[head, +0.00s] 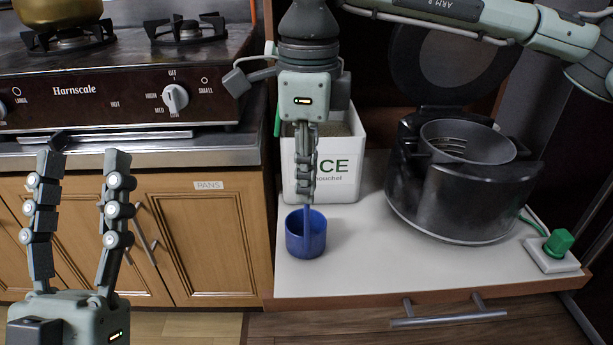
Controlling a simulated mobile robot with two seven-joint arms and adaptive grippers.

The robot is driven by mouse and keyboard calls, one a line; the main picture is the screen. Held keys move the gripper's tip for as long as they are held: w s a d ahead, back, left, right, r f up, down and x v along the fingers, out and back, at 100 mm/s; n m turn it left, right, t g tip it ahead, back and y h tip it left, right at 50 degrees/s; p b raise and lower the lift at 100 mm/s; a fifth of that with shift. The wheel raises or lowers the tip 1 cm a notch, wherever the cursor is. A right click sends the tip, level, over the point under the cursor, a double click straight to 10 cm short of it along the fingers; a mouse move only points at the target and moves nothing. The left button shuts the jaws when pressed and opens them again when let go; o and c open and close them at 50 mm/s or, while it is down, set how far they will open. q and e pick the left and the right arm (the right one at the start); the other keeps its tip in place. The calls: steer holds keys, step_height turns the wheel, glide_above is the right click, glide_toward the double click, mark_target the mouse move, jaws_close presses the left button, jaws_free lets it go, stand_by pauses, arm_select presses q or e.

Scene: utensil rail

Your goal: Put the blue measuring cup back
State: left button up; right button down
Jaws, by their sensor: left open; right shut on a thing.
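A blue measuring cup (316,240) is at the front left of the white pull-out shelf (365,260). My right gripper (306,200) points straight down above it and is shut on the cup at its rim or upright handle; the fingers hide the exact grip. I cannot tell whether the cup's bottom touches the shelf. A white rice container (335,170) stands close behind the cup, partly hidden by my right gripper. My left gripper (84,160) is open and empty, fingers up, in front of the wooden cabinet doors.
A black rice cooker (450,195) with its lid up stands on the right of the shelf. A stove (120,85) with a pot (62,12) is at the upper left. The shelf's front middle is clear.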

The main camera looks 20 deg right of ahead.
steer(key=shift+f, duration=0.15)
arm_select(q)
steer(key=shift+s+a+r, duration=0.1)
steer(key=shift+s+r, duration=0.05)
arm_select(e)
steer(key=c, duration=1.5)
jaws_free()
steer(key=shift+r, duration=0.3)
step_height(320, 180, up, 11)
steer(key=shift+f+p, duration=0.15)
steer(key=shift+p, duration=0.85)
steer(key=shift+r, duration=0.55)
arm_select(q)
steer(key=w+f+g, duration=0.1)
steer(key=d+f+g, duration=0.1)
steer(key=w+f+g, duration=0.1)
steer(key=shift+w+d+f+y, duration=0.25)
steer(key=shift+w+d+y, duration=0.05)
steer(key=shift+w+d, duration=0.1)
arm_select(e)
steer(key=shift+f, duration=0.1)
